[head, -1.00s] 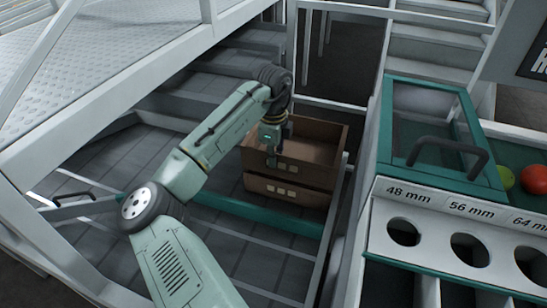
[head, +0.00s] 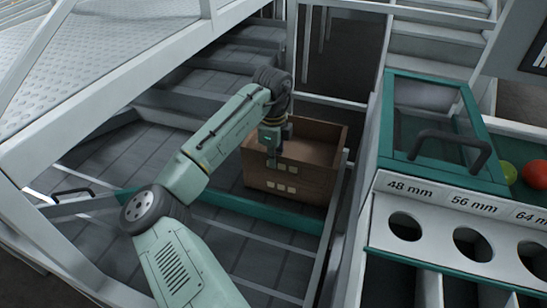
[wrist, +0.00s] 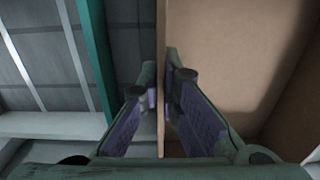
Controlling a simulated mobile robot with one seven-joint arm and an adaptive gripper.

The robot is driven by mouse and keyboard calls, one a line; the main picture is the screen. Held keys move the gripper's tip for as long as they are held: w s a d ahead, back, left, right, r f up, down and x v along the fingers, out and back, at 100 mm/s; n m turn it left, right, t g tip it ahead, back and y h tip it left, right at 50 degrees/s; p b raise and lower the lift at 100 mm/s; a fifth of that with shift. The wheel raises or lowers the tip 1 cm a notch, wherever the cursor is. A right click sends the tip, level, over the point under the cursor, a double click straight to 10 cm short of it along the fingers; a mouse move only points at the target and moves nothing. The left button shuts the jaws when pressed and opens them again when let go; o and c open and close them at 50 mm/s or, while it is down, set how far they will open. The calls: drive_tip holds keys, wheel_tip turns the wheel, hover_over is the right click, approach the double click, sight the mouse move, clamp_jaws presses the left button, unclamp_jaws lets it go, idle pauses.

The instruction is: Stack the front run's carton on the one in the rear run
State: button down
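Two brown cartons stand one above the other behind the teal bar. The upper carton (head: 315,172), open-topped and empty inside, sits squarely on the lower carton (head: 310,194), with no clear gap between them. My gripper (head: 273,160) is at the upper carton's front wall, near its left end. In the wrist view, the fingers (wrist: 161,85) straddle this thin wall (wrist: 161,40), one inside and one outside, with their tips against it. The upper carton's inside (wrist: 235,60) fills the right of that view.
A teal bar (head: 250,208) crosses the grey roller bed in front of the cartons; the bed before it (head: 215,245) is clear. A white railing (head: 293,50) stands behind. A sizing bench (head: 440,215) with round holes and a teal-framed lid is at right.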

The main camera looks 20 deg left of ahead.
drive_tip(key=c, duration=1.7)
unclamp_jaws()
drive_tip(key=c, duration=0.3)
drive_tip(key=shift+c, duration=0.2)
drive_tip(key=shift+r, duration=0.15)
wheel_tip(320, 180, up, 7)
drive_tip(key=p, duration=0.6)
